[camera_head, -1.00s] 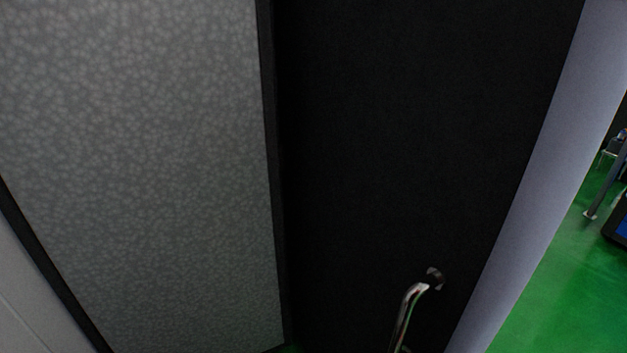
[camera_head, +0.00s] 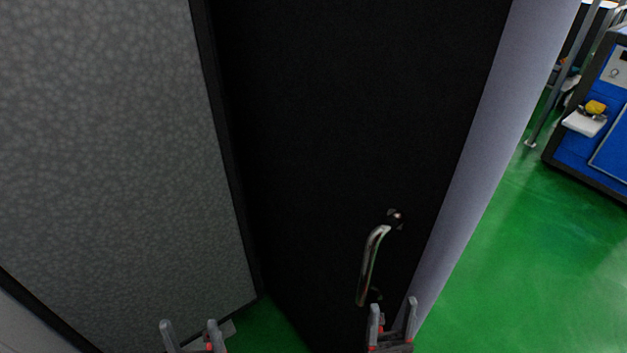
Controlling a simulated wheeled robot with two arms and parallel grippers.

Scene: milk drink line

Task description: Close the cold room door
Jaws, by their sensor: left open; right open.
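The cold room door is a tall black panel (camera_head: 340,120) with a pale lilac edge (camera_head: 480,140) on its right side. It stands at an angle to the grey patterned panel (camera_head: 110,150) on the left. A curved metal handle (camera_head: 370,265) sits low on the black face. My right gripper (camera_head: 392,308) is open and empty, just below and to the right of the handle in the picture. I cannot tell whether it touches the door. My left gripper (camera_head: 190,328) is open and empty at the bottom, in front of the grey panel.
Green floor (camera_head: 530,250) is clear to the right of the door. A blue machine (camera_head: 590,150) with a dark frame and a yellow part on a white ledge stands at the far right. A little green floor shows between the panels.

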